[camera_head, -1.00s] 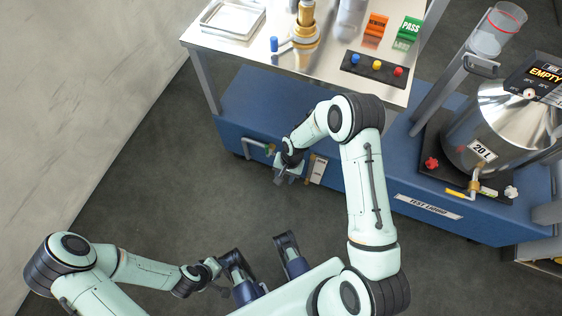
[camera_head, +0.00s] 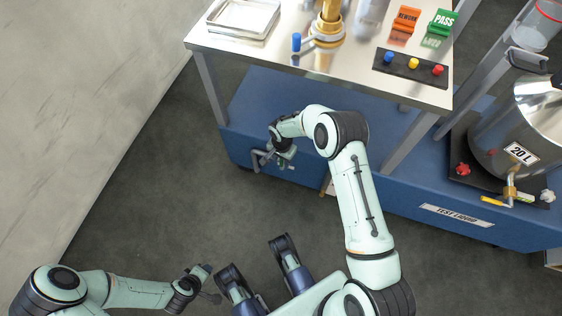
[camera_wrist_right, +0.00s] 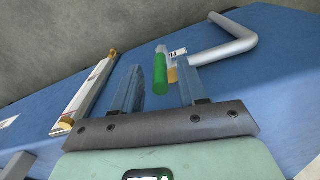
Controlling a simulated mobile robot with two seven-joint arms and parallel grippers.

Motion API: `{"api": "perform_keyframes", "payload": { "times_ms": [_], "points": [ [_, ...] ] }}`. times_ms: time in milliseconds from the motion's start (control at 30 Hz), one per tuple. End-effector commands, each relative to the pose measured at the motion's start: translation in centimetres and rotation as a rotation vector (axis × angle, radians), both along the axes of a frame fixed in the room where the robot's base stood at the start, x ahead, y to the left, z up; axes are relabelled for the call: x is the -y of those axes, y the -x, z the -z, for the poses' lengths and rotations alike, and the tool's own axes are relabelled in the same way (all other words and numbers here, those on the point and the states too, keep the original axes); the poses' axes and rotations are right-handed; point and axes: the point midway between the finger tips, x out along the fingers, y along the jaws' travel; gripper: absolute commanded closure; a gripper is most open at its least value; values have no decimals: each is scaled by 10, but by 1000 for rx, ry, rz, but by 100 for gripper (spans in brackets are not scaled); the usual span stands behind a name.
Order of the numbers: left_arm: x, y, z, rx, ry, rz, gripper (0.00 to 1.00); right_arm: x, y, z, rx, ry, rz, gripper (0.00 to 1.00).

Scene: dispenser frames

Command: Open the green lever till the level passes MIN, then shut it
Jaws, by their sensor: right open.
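The green lever (camera_wrist_right: 160,75) shows in the right wrist view, beside a brass fitting (camera_wrist_right: 172,75) on a bent grey pipe (camera_wrist_right: 225,45). My right gripper (camera_wrist_right: 158,68) is open, and the lever appears between its two fingers without visible contact; the depth is unclear. In the head view my right gripper (camera_head: 284,157) is at the blue base's front, by the pipe (camera_head: 257,160), and hides most of the lever. A gauge strip with brass ends (camera_wrist_right: 88,92) lies left of the fingers; its level and MIN mark are unreadable. My left gripper (camera_head: 207,280) is low in the head view.
The steel table (camera_head: 340,75) above holds a tray (camera_head: 243,18), a brass fitting (camera_head: 326,30), a button panel (camera_head: 411,68) and REWORK and PASS signs. A 20 L steel tank (camera_head: 530,125) stands at right on the blue base (camera_head: 400,200). The floor at left is clear.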

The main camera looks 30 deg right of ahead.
Motion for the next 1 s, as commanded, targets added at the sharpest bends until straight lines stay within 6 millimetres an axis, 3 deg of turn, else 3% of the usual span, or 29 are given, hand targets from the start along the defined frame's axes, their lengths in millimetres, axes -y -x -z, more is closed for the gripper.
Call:
{"api": "perform_keyframes", "payload": {
  "times_ms": [200, 500, 633, 1000],
  "points": [
    [-4, -8, 5, 21, -10, -9, 57, 0, 0, 19, 1, 0, -1, 58],
    [-5, -9, 4, 23, -12, -9, 57, 0, 0, 20, 1, 0, 0, 58],
    [-4, -9, 5, 23, -12, -9, 57, 0, 0, 20, 1, 0, 0, 100],
    [-3, -6, 2, 15, -8, -6, 57, 2, 2, 19, 21, -18, 2, 100]
  ]
}}
